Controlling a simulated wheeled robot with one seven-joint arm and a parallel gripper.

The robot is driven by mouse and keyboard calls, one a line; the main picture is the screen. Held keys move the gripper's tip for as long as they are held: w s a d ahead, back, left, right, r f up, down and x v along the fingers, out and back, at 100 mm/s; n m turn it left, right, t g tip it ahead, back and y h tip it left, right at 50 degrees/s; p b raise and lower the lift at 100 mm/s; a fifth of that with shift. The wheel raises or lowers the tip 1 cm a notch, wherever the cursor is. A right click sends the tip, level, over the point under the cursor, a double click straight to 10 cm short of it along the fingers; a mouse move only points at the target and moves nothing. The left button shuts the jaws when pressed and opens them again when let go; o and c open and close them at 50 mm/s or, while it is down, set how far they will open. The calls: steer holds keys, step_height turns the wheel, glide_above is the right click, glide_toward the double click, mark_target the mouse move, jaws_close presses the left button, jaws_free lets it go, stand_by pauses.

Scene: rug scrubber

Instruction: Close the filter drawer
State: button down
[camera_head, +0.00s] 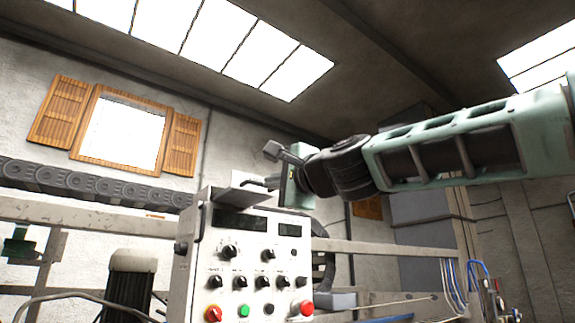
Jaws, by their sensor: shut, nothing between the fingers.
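A white control box (255,245) with knobs, dark displays and buttons stands at the lower centre. A grey angular tray-like part (250,188) sticks up at its top edge; I cannot tell whether this is the filter drawer. No other part can be made out clearly as the drawer. My gripper (272,182) is shut and empty, at the end of my arm, which reaches in from the right. It appears just above the top right of the control box, close to the grey part. I cannot tell whether they touch.
A pale horizontal frame rail (395,250) runs behind the box. A dark ribbed motor-like cylinder (131,280) stands to its left. Blue hoses (452,283) hang at the right. A shuttered window (125,130) is in the back wall. Open air lies above the box.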

mark_target(244, 197)
steer(key=shift+w+a+r, duration=0.1)
steer(key=shift+w+a, duration=0.2)
steer(key=shift+w, duration=0.1)
steer(key=p+x, duration=0.2)
steer(key=x, duration=0.2)
steer(key=f+p+x, duration=0.1)
steer(key=p+x, duration=0.2)
steer(key=x, duration=0.1)
steer(key=f+p+x, duration=0.1)
steer(key=p+x, duration=0.2)
steer(key=x, duration=0.1)
steer(key=shift+w+a+r, duration=0.1)
steer(key=shift+w+a, duration=0.1)
steer(key=shift+w, duration=0.25)
steer(key=shift+d, duration=0.1)
